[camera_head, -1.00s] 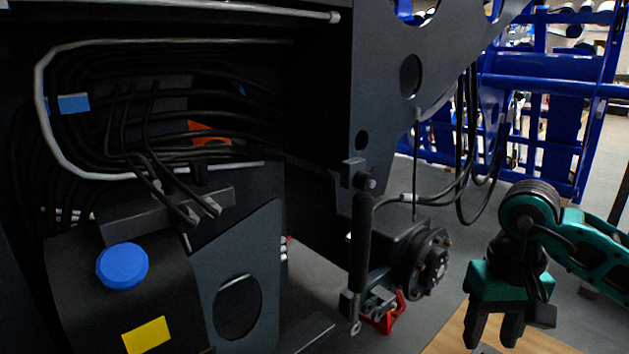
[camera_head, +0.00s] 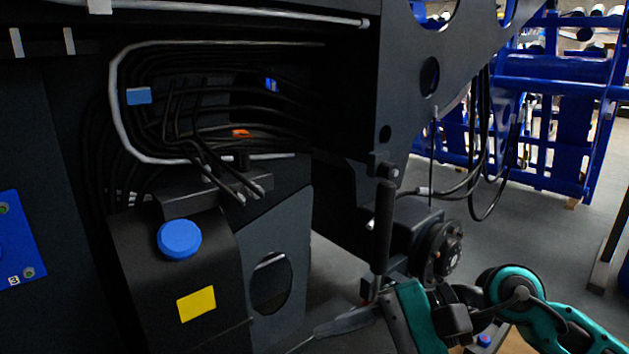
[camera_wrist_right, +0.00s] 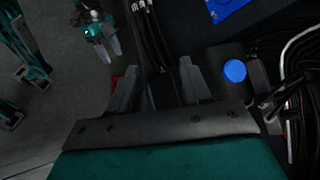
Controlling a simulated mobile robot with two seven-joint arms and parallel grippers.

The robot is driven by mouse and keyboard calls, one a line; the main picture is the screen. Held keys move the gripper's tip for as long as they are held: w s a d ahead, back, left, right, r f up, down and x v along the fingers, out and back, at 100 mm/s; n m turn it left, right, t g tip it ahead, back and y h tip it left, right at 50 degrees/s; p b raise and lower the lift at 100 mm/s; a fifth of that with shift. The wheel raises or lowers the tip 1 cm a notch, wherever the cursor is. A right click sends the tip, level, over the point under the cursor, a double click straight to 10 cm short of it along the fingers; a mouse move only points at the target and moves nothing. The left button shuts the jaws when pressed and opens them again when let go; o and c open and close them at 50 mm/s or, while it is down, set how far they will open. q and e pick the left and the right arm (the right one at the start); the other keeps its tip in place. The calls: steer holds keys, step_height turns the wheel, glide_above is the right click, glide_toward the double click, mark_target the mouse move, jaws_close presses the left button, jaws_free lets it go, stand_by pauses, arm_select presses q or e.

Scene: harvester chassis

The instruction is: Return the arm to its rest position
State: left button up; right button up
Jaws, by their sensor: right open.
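My right arm comes in from the lower right of the head view. Its teal right gripper (camera_head: 325,332) points left, low in front of the chassis, with one grey finger plainly seen. In the right wrist view the two fingers of the right gripper (camera_wrist_right: 158,68) stand wide apart, with nothing held between them. Another teal gripper, my left one (camera_wrist_right: 108,48), shows at the top left of the wrist view. Its fingers are small there, and their opening is unclear. The left arm is outside the head view.
The dark harvester chassis (camera_head: 345,190) fills the left and middle. A tank with a blue cap (camera_head: 179,239) and yellow label (camera_head: 196,303) stands near the right gripper. A wheel hub (camera_head: 443,248) is close behind it. Blue racks (camera_head: 545,75) stand at the back right, beyond open floor.

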step_height(320, 180, up, 10)
steer(key=w+m+t+y, duration=0.3)
steer(key=m+t+y, duration=0.55)
steer(key=m, duration=0.95)
steer(key=w+d+f+m+t+h, duration=0.25)
steer(key=d+m+t+h, duration=0.35)
steer(key=m+h, duration=0.5)
steer(key=w+d+f+m+t+h, duration=0.2)
steer(key=d+f+m+t+h, duration=0.3)
steer(key=m, duration=1)
steer(key=s+d+f+m+g+h, duration=0.2)
steer(key=d+f+m+g+h, duration=0.1)
steer(key=f+m, duration=0.3)
steer(key=s+d+f+m+g+h, duration=0.3)
steer(key=f+m+h, duration=0.1)
steer(key=f+m, duration=0.15)
steer(key=s+f+m+g+y, duration=0.1)
steer(key=s+f+m+g, duration=0.85)
steer(key=s, duration=0.75)
steer(key=w+a+f+n+t+y, duration=0.2)
steer(key=w+f+t, duration=0.5)
steer(key=f, duration=0.4)
steer(key=shift+w+a+f+n, duration=0.3)
steer(key=shift+w+a+n, duration=0.15)
steer(key=shift+a, duration=0.1)
